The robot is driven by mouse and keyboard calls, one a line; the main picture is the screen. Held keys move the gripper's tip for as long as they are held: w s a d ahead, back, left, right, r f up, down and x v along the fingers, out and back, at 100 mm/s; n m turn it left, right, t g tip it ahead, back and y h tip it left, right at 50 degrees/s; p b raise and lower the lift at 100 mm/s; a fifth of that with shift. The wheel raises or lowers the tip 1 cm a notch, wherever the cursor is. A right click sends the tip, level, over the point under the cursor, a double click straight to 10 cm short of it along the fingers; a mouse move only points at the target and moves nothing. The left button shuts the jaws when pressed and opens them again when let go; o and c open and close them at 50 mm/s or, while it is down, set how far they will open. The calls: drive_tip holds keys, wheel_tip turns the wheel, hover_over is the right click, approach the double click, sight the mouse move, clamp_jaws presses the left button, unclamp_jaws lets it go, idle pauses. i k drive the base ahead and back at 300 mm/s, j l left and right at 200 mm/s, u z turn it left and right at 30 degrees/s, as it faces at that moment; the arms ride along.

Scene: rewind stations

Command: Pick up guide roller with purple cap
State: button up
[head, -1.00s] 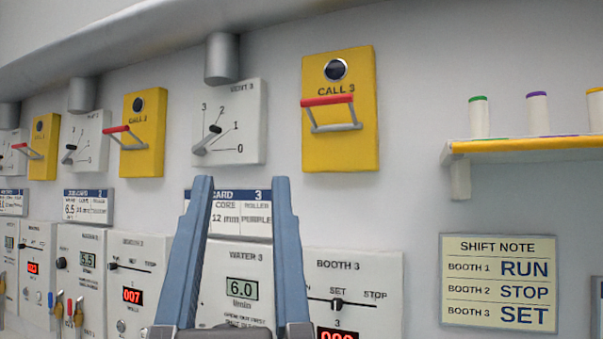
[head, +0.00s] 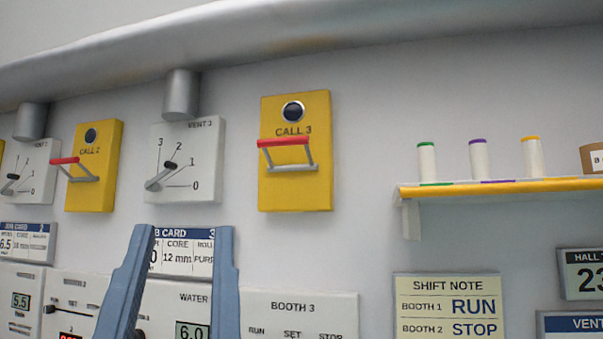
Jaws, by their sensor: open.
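The guide roller with the purple cap (head: 479,160) is a white upright cylinder. It stands on the yellow-edged wall shelf (head: 500,189) at the right of the head view. A green-capped roller (head: 427,163) stands to its left and a yellow-capped roller (head: 532,158) to its right, with gaps between them. My gripper (head: 183,232) shows as two blue fingers at the lower left, spread apart with nothing between them. It is well to the left of the shelf and lower in the picture.
A yellow CALL 3 box (head: 296,187) with a red-handled lever sticks out between my gripper and the shelf. A brown object (head: 592,158) is on the shelf's right end. A shift note (head: 449,312) hangs below the shelf.

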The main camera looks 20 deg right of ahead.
sight(477, 148)
drive_tip(key=z, duration=1.4)
